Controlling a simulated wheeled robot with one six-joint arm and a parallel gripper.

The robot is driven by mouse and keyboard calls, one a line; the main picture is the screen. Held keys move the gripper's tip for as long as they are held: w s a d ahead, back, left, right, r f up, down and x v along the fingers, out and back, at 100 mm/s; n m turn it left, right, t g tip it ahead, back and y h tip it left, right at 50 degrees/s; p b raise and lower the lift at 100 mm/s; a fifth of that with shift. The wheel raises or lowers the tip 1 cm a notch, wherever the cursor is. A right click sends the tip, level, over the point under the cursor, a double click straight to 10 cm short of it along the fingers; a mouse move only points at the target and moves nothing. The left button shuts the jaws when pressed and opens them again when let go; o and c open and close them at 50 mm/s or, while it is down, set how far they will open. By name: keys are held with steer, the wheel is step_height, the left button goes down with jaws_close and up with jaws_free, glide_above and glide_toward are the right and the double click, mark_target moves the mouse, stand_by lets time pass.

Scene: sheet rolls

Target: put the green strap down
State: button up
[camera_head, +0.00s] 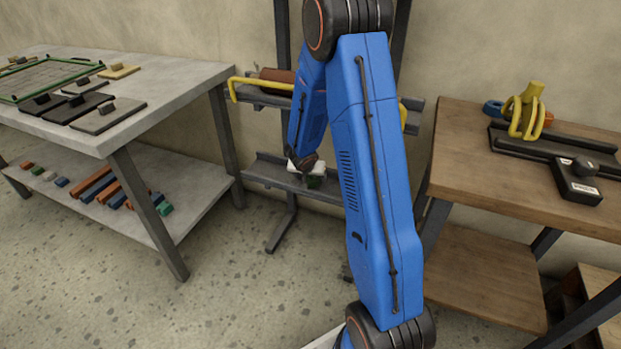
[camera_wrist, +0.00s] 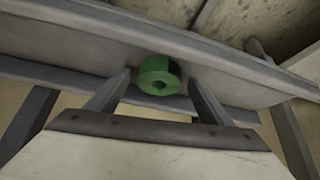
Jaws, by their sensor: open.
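The green strap is a small rolled coil with a hole in its middle. In the wrist view the green strap (camera_wrist: 158,76) sits on the grey metal shelf (camera_wrist: 75,38) of the rack. My gripper (camera_wrist: 160,85) is open, with one finger on each side of the coil and visible gaps between. In the head view my gripper (camera_head: 306,168) is at the lower shelf of the rack (camera_head: 268,172), largely hidden by my blue arm.
The upper rack shelf holds a brown roll (camera_head: 277,79) and a yellow bar (camera_head: 234,88). A grey table (camera_head: 170,85) with dark plates stands left, coloured blocks on its lower shelf. A wooden bench (camera_head: 465,135) stands right with a yellow-handled tool (camera_head: 527,112). Floor between is clear.

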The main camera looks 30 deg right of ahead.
steer(key=s+a+r+n, duration=0.1)
steer(key=s+a+r, duration=0.2)
steer(key=s+r, duration=0.85)
steer(key=s+a+r+n, duration=0.1)
steer(key=s+a+r, duration=0.2)
steer(key=s+r, duration=0.8)
steer(key=s+a+r+n+y, duration=0.2)
steer(key=s+a, duration=0.4)
steer(key=s, duration=0.3)
steer(key=s+a+r+n+y, duration=0.2)
steer(key=s+a+r+n, duration=0.2)
steer(key=s, duration=0.5)
steer(key=shift+a+r, duration=0.9)
steer(key=shift+r, duration=0.05)
